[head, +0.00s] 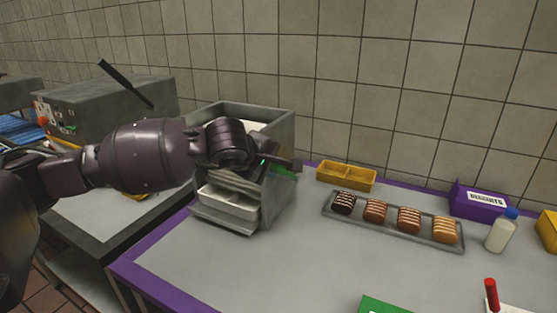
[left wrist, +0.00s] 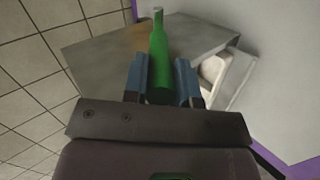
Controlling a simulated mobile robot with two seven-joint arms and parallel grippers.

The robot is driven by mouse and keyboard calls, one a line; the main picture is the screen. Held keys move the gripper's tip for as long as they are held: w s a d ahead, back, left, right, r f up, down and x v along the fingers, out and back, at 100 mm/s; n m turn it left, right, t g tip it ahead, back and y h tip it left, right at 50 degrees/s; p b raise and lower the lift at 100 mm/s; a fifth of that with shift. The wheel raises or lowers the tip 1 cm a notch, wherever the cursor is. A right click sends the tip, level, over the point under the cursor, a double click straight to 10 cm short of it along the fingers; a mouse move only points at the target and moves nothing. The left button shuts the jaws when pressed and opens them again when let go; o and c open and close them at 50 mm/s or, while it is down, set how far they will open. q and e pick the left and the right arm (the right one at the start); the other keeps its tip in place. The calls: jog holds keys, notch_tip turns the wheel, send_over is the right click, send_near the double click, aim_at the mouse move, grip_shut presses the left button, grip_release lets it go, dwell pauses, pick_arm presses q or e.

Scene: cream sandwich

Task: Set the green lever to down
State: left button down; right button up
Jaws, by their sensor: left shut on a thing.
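The green lever (left wrist: 158,62) sits on the side of a grey metal machine (left wrist: 100,50) and shows in the left wrist view between the blue finger pads of my left gripper (left wrist: 161,80). The gripper is shut on it. My right gripper is not in view.
A light tray (head: 228,203) sits in the lower front of the machine. To the right are a yellow tray (head: 346,177), a grey tray (head: 385,229) with several cream sandwiches, a purple desserts box (head: 478,200) and a white bottle (head: 501,233).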

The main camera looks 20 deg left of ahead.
pick_arm(q)
jog(key=s+f+t+b, duration=0.1)
jog(key=f, duration=0.1)
jog(key=s+f+t+b, duration=0.1)
jog(key=b, duration=0.1)
jog(key=shift+s+f, duration=0.1)
jog(key=shift+f, duration=0.25)
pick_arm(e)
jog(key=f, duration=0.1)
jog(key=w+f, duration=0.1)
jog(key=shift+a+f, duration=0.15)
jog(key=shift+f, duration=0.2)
pick_arm(q)
jog(key=shift+r, duration=0.1)
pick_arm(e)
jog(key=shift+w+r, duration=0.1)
pick_arm(q)
jog(key=c, duration=0.9)
grip_release()
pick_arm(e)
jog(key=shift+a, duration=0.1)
pick_arm(q)
jog(key=shift+s+t, duration=0.1)
jog(key=shift+t, duration=0.2)
